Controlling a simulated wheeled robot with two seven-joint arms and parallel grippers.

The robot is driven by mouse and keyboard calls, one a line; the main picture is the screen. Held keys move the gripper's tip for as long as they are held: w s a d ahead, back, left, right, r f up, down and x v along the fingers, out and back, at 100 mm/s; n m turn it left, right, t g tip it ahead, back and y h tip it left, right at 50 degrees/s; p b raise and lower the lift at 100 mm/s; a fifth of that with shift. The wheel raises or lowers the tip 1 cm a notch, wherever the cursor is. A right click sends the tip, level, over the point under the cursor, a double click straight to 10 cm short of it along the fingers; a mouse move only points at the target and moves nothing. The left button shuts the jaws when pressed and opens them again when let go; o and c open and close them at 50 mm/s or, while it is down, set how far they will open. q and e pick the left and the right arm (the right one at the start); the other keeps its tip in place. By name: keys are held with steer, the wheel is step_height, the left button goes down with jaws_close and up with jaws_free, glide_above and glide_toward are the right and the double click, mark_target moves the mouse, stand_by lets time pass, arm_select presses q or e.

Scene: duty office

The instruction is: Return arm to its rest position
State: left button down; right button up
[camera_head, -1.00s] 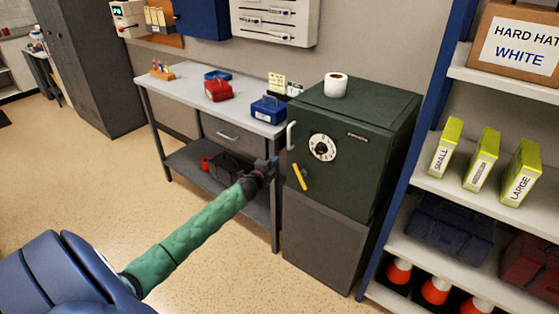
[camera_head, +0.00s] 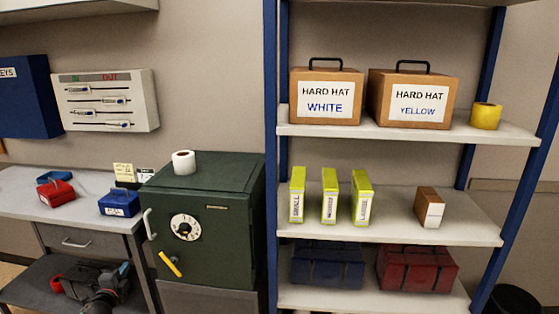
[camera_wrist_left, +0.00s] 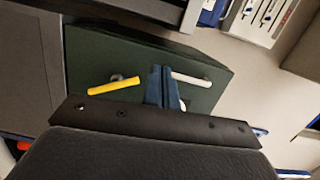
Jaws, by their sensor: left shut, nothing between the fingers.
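My left gripper (camera_head: 124,269) shows at the lower left of the head view, in front of the grey workbench (camera_head: 20,205) and left of the safe. In the left wrist view its blue fingers (camera_wrist_left: 163,86) are together with nothing between them. They point toward the dark green safe (camera_head: 225,245), which also shows in the wrist view (camera_wrist_left: 90,48). The safe door has a yellow handle (camera_head: 170,264), a white dial (camera_head: 186,227) and a pale bar handle (camera_head: 148,225). The gripper appears apart from the safe. My right gripper is in neither view.
A blue-framed shelf (camera_head: 400,234) stands right of the safe, with hard hat boxes (camera_head: 325,82) and yellow-green boxes (camera_head: 330,178). A white roll (camera_head: 184,162) sits on the safe. A red box (camera_head: 56,195) and a blue box (camera_head: 119,203) are on the bench.

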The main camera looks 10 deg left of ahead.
arm_select(q)
steer(key=s+a+f+n+g+y, duration=0.25)
steer(key=n+g+y, duration=0.2)
steer(key=n, duration=0.35)
steer(key=s+d+f+n+g+h, duration=0.1)
steer(key=s+d+f+n+g, duration=0.15)
steer(key=s+d+f, duration=0.35)
steer(key=s+d+f+n+g, duration=0.1)
steer(key=s+d+f+g, duration=0.25)
steer(key=d, duration=0.35)
steer(key=s+d+f+g+h, duration=0.1)
steer(key=s+d+f, duration=0.3)
steer(key=s+d, duration=0.6)
steer(key=s+d+f+n+g+h, duration=0.1)
steer(key=s+d+f+h, duration=0.3)
steer(key=s+d, duration=0.7)
steer(key=s+d+f+n+g+h, duration=0.1)
steer(key=s+d+f, duration=0.4)
steer(key=s+d, duration=0.6)
steer(key=shift+d+f+g+h, duration=0.35)
steer(key=shift+d+g+h, duration=0.3)
steer(key=shift+d+g, duration=0.5)
steer(key=shift+a, duration=0.15)
